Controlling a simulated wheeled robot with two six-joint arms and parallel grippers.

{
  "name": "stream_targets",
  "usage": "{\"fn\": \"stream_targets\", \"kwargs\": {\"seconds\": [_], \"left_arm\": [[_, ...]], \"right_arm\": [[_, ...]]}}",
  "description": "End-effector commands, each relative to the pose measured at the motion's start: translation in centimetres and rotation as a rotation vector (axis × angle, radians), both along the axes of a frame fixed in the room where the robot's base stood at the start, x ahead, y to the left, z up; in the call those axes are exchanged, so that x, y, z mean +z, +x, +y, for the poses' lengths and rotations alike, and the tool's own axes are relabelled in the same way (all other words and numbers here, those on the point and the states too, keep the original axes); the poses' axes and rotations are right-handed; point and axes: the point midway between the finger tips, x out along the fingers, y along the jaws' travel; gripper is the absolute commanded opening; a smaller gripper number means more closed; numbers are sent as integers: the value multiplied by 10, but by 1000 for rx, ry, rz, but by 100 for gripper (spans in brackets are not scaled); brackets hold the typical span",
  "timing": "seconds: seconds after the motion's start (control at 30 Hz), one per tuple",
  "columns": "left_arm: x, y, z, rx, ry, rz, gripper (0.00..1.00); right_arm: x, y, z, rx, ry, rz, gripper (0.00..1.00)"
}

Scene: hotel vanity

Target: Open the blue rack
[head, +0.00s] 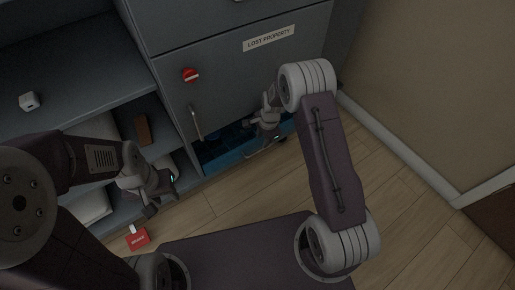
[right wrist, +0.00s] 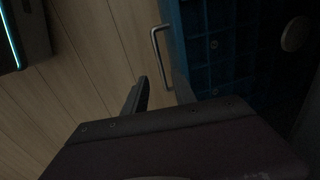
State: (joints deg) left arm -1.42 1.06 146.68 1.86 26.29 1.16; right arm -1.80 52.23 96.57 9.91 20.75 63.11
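The blue rack (head: 222,150) sits low in the grey cabinet, under the panel labelled "LOST PROPERTY". Its dark blue gridded inside shows from above, and it also fills the upper right of the right wrist view (right wrist: 215,45). A grey bar handle (right wrist: 155,45) is on its front. My right gripper (head: 266,130) is at the front of the rack, partly covering it. In the right wrist view its fingers look apart, close to the near end of the handle; firm contact cannot be told. My left gripper (head: 160,194) looks open and empty, left of the rack.
A red knob (head: 190,75) and an upright handle (head: 197,122) are on the cabinet front. Open shelves to the left hold a white cube (head: 29,101) and a brown item (head: 143,130). A red tag (head: 138,239) is near the floor. The wooden floor at right is clear.

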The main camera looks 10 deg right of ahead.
Motion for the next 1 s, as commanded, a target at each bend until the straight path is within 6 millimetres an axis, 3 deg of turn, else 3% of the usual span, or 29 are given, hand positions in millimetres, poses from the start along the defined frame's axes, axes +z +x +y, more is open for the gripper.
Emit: {"fn": "stream_targets", "kwargs": {"seconds": [0.2, 0.4, 0.8, 0.9, 0.93, 1.0], "left_arm": [[-39, 0, 0, 0, 0, 0, 36], [-66, 0, 0, 0, 0, 1, 36], [-70, 0, 0, 0, 0, 0, 36], [-70, 0, 0, 0, 0, 0, 36], [-70, 0, 0, 0, 0, 0, 36], [-70, 0, 0, 0, 0, 0, 36]], "right_arm": [[-47, 6, 3, 3, -1, 1, 32], [-81, 13, 5, 5, -1, 1, 32], [-87, 16, 6, 4, -1, 1, 32], [-87, 16, 6, 4, -1, 1, 5], [-87, 16, 6, 4, -1, 1, 0], [-87, 16, 6, 4, -1, 1, 0]]}}
